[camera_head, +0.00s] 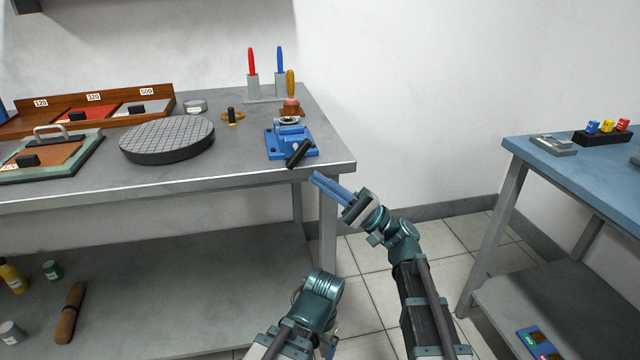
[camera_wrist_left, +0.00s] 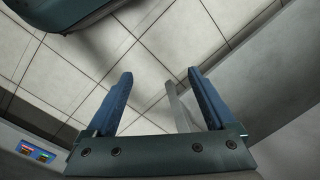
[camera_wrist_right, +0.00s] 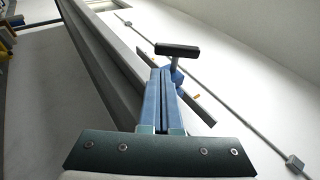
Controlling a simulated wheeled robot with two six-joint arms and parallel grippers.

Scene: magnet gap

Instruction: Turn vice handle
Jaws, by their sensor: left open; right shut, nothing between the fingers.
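The blue vice (camera_head: 290,140) stands near the right front corner of the grey workbench. Its black handle (camera_head: 299,153) sticks out toward the bench's front edge. In the right wrist view the handle (camera_wrist_right: 177,50) shows as a dark bar on a stem, just beyond the fingertips, with part of the blue vice (camera_wrist_right: 178,77) below it. My right gripper (camera_head: 314,178) is shut and empty, in front of the bench edge, apart from the handle. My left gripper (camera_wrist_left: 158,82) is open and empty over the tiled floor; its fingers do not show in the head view.
The grey bench (camera_head: 230,185) also holds a round gridded plate (camera_head: 167,139), a wooden rack (camera_head: 100,110) and a stand with red and blue-handled tools (camera_head: 264,88). A blue table (camera_head: 590,175) stands at the right. Tiled floor lies free between them.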

